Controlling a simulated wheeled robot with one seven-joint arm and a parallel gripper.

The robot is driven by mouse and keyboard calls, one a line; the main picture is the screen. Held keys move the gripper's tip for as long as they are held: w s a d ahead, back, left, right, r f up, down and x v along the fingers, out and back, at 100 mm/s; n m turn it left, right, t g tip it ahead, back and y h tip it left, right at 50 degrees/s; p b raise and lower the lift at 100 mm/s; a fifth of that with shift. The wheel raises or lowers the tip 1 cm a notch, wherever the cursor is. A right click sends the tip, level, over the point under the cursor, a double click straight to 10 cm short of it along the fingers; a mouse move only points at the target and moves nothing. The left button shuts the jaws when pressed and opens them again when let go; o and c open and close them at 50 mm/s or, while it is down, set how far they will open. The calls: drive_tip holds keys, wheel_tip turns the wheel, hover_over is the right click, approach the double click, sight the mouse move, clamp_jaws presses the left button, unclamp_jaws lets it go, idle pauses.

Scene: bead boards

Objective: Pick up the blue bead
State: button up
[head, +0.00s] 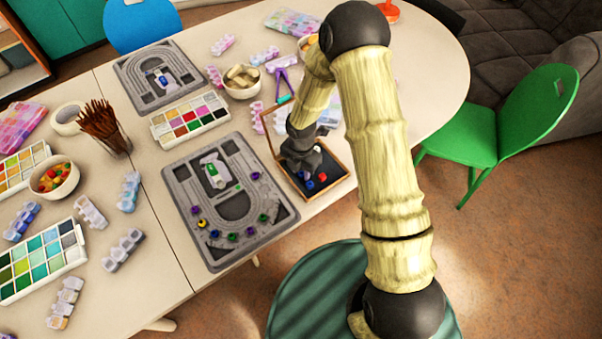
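A blue bead (310,184) lies in the small wooden tray (338,182) with a dark floor, at the table's front edge. A red bead (323,177) lies just to its right in the same tray. My gripper (306,170) is dark and points down over the tray, close behind the blue bead. The fingers are small and dark against the dark floor, so I cannot tell whether they are open or touch a bead. My gripper and arm hide part of the tray.
A grey bead board (180,190) with several coloured beads lies left of the tray. A second grey board (128,88), a paint palette (160,131) and a bowl (241,92) are behind. A green chair (480,135) stands right of the table.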

drive_tip(key=shift+f, duration=0.2)
drive_tip(key=shift+c, duration=0.4)
clamp_jaws()
wheel_tip(320, 180, up, 10)
idle(0.6)
idle(0.4)
